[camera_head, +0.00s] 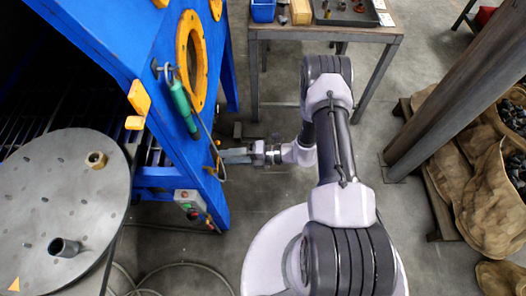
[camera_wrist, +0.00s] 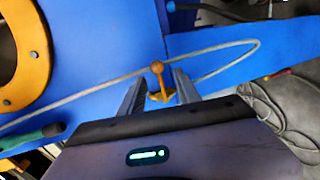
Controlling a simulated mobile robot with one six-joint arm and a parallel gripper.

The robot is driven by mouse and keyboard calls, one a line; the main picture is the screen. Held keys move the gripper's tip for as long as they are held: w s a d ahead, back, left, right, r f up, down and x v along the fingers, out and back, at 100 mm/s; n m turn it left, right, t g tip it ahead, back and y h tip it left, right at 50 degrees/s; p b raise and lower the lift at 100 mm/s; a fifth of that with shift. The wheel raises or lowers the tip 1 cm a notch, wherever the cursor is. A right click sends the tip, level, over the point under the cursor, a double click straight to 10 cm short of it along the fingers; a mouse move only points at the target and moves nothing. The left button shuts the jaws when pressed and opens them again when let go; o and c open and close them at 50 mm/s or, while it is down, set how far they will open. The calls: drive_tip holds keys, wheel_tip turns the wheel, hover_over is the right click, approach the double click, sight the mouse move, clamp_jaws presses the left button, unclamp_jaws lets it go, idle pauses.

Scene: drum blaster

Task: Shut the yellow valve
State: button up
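The yellow valve (camera_wrist: 157,68) is a small yellow lever with a round knob on the blue machine wall. In the wrist view it stands between the two fingers of my gripper (camera_wrist: 160,80), with a gap on both sides. My gripper is open, and I see no finger touching the valve. In the head view my gripper (camera_head: 226,155) reaches left to the edge of the blue machine (camera_head: 150,55). Only a little of the valve (camera_head: 211,171) shows there, beside the fingertips.
A control box (camera_head: 187,197) sits below. A round metal drum plate (camera_head: 62,200) is at left, a workbench (camera_head: 325,33) at the back.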

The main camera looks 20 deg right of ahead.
drive_tip(key=p+v, duration=0.2)
drive_tip(key=v, duration=1.1)
drive_tip(key=shift+d, duration=0.25)
drive_tip(key=s+a+r+n+g+h, duration=0.1)
drive_tip(key=a+r+n+g+h, duration=0.15)
drive_tip(key=r+n, duration=0.85)
drive_tip(key=s+a+r+n+g+h, duration=0.15)
drive_tip(key=r+n+g+h, duration=0.25)
drive_tip(key=r+n, duration=0.65)
drive_tip(key=s+a+r+n+t+h, duration=0.1)
drive_tip(key=s+r+n+t+h, duration=0.2)
drive_tip(key=s+r+n, duration=0.2)
drive_tip(key=s+a+r+n+t+h, duration=0.1)
drive_tip(key=s+r+n+t+h, duration=0.2)
drive_tip(key=s+r+n, duration=0.3)
drive_tip(key=shift+a+r+n+t, duration=0.2)
drive_tip(key=shift+r+n+t, duration=0.15)
drive_tip(key=shift+r+n, duration=2.2)
drive_tip(key=shift+r+m, duration=0.7)
drive_tip(key=shift+m, duration=0.1)
